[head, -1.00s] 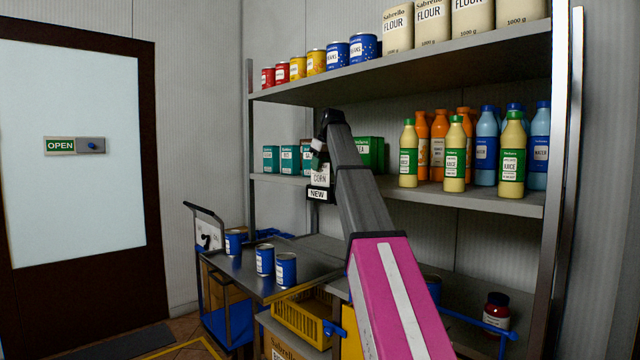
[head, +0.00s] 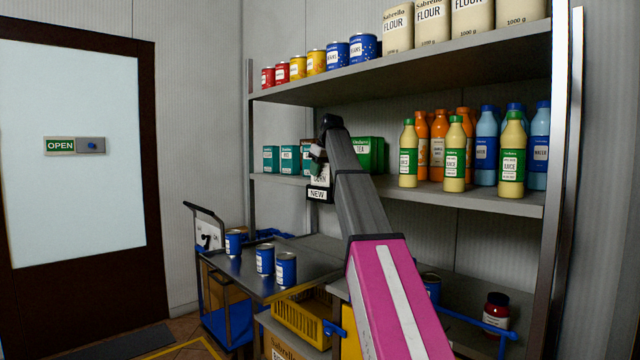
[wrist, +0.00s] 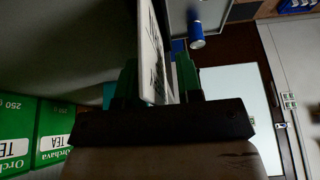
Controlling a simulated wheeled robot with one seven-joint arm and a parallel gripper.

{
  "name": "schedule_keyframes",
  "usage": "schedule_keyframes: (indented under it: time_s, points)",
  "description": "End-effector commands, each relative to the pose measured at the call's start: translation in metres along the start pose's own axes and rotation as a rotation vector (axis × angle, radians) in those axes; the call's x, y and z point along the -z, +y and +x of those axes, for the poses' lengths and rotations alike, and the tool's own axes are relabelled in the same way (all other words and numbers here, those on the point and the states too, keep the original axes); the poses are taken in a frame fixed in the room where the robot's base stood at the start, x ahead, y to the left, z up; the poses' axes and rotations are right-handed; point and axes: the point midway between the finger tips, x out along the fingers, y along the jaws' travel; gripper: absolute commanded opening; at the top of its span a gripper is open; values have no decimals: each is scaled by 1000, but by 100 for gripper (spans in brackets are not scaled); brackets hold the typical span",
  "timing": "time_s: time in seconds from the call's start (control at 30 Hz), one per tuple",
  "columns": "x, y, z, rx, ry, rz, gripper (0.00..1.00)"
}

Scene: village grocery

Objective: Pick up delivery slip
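My gripper (wrist: 157,80) has two green fingers standing apart in the wrist view. A white card (wrist: 152,45) with dark print, seen nearly edge-on, passes between them, closer to the left finger; I cannot tell whether it touches. In the head view my gripper (head: 318,152) is at the middle shelf's front edge, just above a white card (head: 320,182) and a "NEW" tag (head: 318,194); the card's upper part is hidden. No sheet is legibly marked as a delivery slip. A white panel with a dark mark (head: 209,237) is on the trolley handle.
Green tea boxes (head: 369,155) stand right behind my gripper on the middle shelf (head: 470,195); they also show in the wrist view (wrist: 55,130). Juice bottles (head: 409,155) stand further right. Blue cans (head: 286,269) stand on the trolley (head: 255,282) below. Open floor space lies left.

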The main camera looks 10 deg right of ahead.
Motion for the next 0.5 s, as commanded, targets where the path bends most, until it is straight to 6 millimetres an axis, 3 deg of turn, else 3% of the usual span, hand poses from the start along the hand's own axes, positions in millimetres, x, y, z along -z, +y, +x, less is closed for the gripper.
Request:
schedule_keyframes:
  time_s: [0.17,0.27,0.3,0.5]
  points:
    - [0,0,0,0,0,0,33]
    - [0,0,0,0,0,0,4]
    - [0,0,0,0,0,0,0]
    - [0,0,0,0,0,0,0]
